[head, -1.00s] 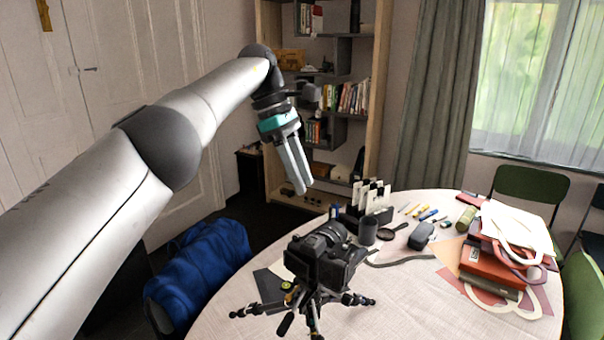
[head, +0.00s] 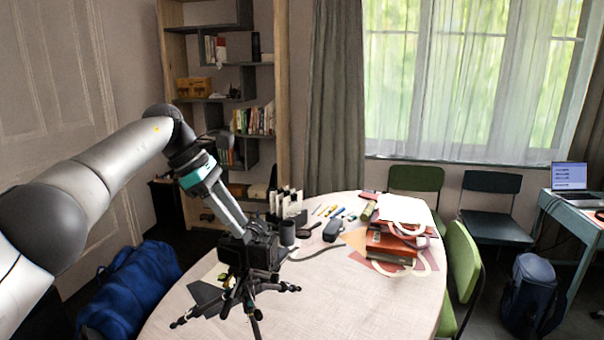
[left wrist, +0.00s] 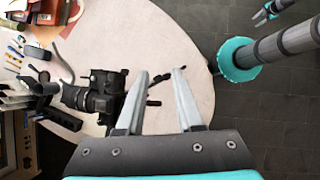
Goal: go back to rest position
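My left gripper (head: 238,232) reaches in from the left in the head view, its fingers pointing down and overlapping the top of the black camera (head: 262,246) on its small tripod (head: 240,292). In the left wrist view my left gripper (left wrist: 160,72) has its two fingers apart with nothing held between them. There the camera (left wrist: 92,98) lies to the left of the fingers, apart from them. At the top right of that view a small dark and teal part, which looks like my right gripper (left wrist: 265,13), shows; its finger state is too small to tell.
The round table (head: 340,305) bears a cup (head: 287,233), a letter holder (head: 285,203), pens and a stack of red books (head: 390,243). A blue bag (head: 130,285) sits left of the table. Green chairs (head: 462,270) stand on the right.

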